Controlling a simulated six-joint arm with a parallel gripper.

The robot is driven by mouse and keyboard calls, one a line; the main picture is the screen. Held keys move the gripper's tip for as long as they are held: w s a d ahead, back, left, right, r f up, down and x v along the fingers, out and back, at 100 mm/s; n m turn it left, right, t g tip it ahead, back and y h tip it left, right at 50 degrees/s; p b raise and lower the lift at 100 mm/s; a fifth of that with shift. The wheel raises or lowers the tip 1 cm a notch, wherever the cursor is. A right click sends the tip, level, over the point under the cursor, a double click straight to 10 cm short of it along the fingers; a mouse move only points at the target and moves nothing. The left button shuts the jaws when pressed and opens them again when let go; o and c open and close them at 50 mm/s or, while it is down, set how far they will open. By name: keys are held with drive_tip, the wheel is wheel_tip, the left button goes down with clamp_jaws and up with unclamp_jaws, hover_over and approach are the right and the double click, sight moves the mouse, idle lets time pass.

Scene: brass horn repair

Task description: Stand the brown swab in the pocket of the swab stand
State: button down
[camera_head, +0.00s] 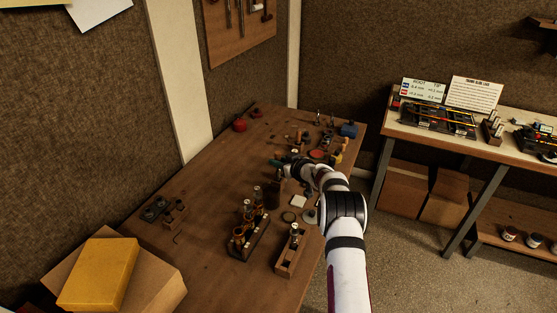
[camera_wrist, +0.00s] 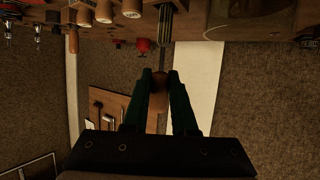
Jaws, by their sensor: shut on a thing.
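My gripper (camera_head: 277,163) is at the middle of the wooden bench, its dark green fingers reaching left above the top. In the wrist view the fingers (camera_wrist: 160,82) are shut on a brown piece, which I take as the brown swab (camera_wrist: 158,98). A dark, striped upright shape (camera_wrist: 166,25) shows beyond the fingertips; I cannot tell whether it is part of the swab. In the head view the swab is too small to make out. I cannot tell which holder is the swab stand; no pocket shows clearly.
A dark bottle (camera_head: 272,193) stands just below my gripper. A red pot (camera_head: 239,125) is at the far left. Small items crowd the right; bare wood lies left of my gripper.

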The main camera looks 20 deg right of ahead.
sight(278, 171)
drive_tip(key=shift+f, duration=0.85)
drive_tip(key=shift+f, duration=0.3)
drive_tip(key=shift+f, duration=0.95)
drive_tip(key=shift+c, duration=1.6)
unclamp_jaws()
drive_tip(key=shift+r, duration=3.5)
